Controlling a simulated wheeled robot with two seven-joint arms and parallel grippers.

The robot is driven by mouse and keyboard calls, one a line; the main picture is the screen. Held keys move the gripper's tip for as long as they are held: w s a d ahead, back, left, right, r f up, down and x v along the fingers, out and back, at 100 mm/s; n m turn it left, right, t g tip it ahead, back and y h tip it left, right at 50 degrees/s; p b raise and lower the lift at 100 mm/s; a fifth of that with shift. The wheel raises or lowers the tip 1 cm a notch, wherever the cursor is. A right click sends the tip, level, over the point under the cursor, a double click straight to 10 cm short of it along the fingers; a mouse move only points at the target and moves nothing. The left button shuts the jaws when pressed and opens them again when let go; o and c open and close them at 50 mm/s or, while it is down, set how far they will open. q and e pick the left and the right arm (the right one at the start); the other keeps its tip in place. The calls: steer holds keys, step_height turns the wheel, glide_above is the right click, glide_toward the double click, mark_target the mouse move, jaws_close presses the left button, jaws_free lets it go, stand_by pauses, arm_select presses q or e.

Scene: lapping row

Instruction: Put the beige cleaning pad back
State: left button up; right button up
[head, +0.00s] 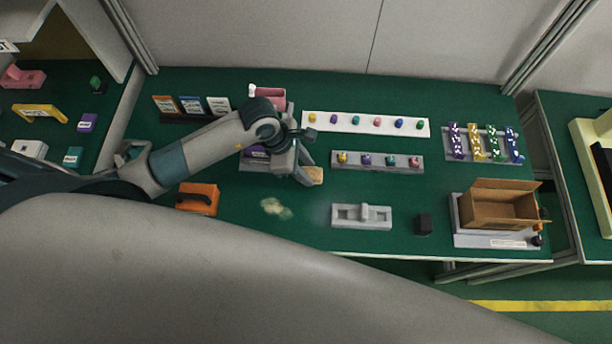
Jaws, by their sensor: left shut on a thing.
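The beige cleaning pad (314,175) is at the tip of my left gripper (306,174), which is shut on it. The pad is over the green table, just left of the grey block with coloured knobs. I cannot tell whether it touches the table. My left arm comes in from the left and hides part of the table behind it. My right gripper is not in view.
A pale smudge (277,208) lies on the green table (300,235). An orange box (198,198) is left of it. A grey fixture (362,217), a black block (423,224) and an open cardboard box (497,208) are to the right. A knobbed grey rail (377,168) is close to the gripper.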

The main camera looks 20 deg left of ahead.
arm_select(q)
steer(key=shift+f, duration=0.3)
step_height(320, 180, down, 3)
steer(key=b, duration=0.2)
steer(key=shift+f+b, duration=0.2)
steer(key=shift+b, duration=0.15)
steer(key=o, duration=0.9)
steer(key=shift+r, duration=0.15)
